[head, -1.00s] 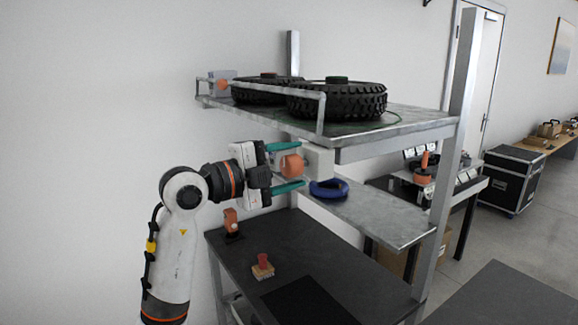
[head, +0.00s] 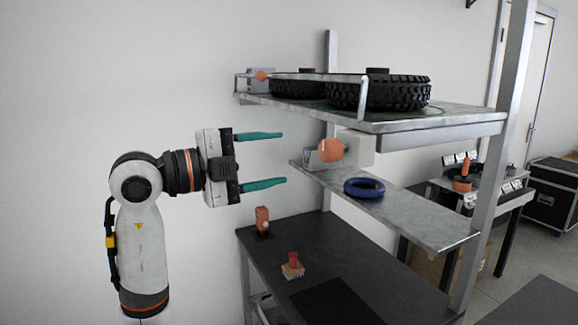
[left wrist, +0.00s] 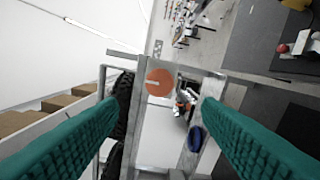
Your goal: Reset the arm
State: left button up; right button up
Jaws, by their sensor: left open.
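My left gripper (head: 262,160) is open and empty, its two teal fingers spread apart and pointing right in the head view. Its fingers also show at both sides of the left wrist view (left wrist: 160,135). A white box with an orange round knob (head: 330,150) is on the rack's middle shelf, just right of the fingers and apart from them. The knob also shows between the fingers in the left wrist view (left wrist: 159,82). My right gripper is not in view.
The metal rack's top shelf (head: 400,122) holds two black tyres (head: 380,92). A blue ring (head: 364,187) lies on the middle shelf (head: 430,222). The dark lower table (head: 340,262) bears an orange tool (head: 262,220) and a red-handled brush (head: 292,265). Open air surrounds my left arm.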

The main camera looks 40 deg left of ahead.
pick_arm(q)
jog(key=shift+s, duration=0.25)
dwell(0.4)
